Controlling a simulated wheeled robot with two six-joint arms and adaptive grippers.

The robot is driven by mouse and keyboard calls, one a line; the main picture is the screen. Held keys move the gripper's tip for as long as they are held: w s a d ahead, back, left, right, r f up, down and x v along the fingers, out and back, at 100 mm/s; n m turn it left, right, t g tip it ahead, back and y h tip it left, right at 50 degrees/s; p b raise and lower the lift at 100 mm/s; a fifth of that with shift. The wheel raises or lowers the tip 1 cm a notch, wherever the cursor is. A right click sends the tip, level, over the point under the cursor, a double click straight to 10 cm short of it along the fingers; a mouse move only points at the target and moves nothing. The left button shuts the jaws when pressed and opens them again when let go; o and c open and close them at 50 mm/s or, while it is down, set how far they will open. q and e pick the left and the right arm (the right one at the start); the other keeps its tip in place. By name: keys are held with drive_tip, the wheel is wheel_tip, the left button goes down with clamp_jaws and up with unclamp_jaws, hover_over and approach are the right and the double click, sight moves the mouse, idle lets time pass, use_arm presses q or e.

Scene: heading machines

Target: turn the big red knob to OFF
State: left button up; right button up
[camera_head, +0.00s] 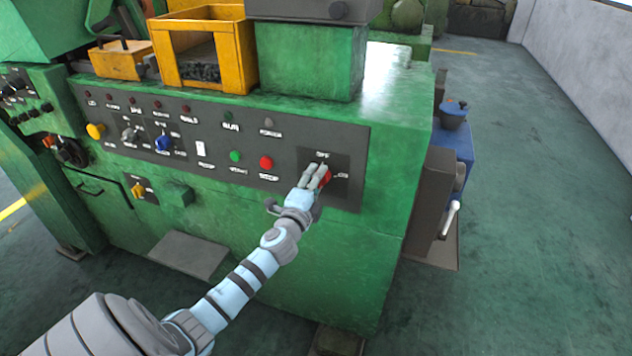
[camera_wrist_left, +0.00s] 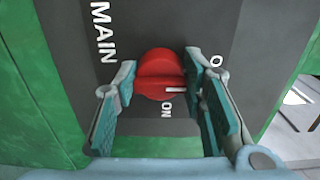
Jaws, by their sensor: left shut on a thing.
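The big red knob (camera_head: 325,178) sits on a black plate at the right end of the machine's dark control panel. In the head view, OFF is lettered above it and ON to its right. My left gripper (camera_head: 315,173) reaches it from the front and partly hides it. In the left wrist view, the red knob (camera_wrist_left: 159,75) lies between the two fingertips of my left gripper (camera_wrist_left: 161,78), which is shut on it. My right gripper is not in view.
A red button (camera_head: 266,163) and a green button (camera_head: 235,156) are left of the knob. A yellow bin (camera_head: 205,50) stands on the green machine (camera_head: 300,260). A blue unit (camera_head: 455,145) stands at its right side. The floor at right is clear.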

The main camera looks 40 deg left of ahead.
use_arm(q)
drive_tip(key=o, duration=1.2)
drive_tip(key=shift+c, duration=0.2)
drive_tip(key=v, duration=1.2)
